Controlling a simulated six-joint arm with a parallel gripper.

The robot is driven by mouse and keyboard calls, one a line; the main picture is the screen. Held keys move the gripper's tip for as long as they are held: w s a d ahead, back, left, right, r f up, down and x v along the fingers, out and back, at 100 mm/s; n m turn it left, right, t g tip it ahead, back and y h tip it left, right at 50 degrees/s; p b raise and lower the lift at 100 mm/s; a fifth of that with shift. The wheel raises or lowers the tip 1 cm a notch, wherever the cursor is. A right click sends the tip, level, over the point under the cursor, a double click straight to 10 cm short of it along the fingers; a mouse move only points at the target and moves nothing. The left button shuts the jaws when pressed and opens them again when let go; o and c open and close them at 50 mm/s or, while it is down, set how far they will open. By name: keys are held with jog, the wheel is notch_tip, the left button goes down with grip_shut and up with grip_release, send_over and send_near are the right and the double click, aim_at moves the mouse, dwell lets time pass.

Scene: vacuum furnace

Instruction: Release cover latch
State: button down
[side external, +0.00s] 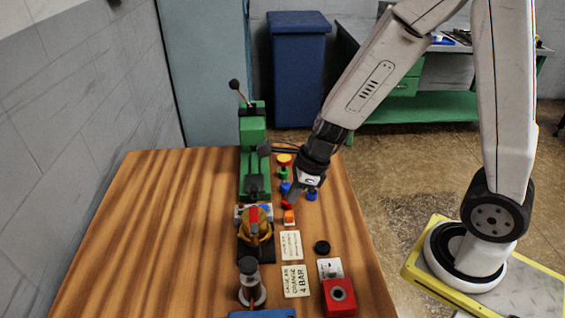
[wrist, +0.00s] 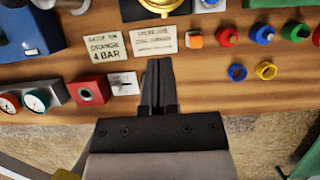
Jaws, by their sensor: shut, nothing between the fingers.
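A brass-coloured dome (side external: 257,230) with an upright red handle (side external: 254,217) stands on a black base near the middle of the table. I cannot tell for sure which part is the cover latch; the red handle on the dome may be it. The dome's lower edge also shows at the top of the wrist view (wrist: 158,5). My gripper (side external: 294,199) is above the table's right side, to the right of and beyond the dome, apart from it. In the wrist view my gripper (wrist: 158,62) has its fingers together and empty, below a printed card.
A green machine (side external: 253,150) with a lever stands behind the dome. The table's left side is clear.

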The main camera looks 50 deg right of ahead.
aim_at(255, 211)
jog(key=shift+w+a+f, duration=1.95)
jog(key=shift+w+f, duration=0.05)
jog(key=shift+f, duration=0.05)
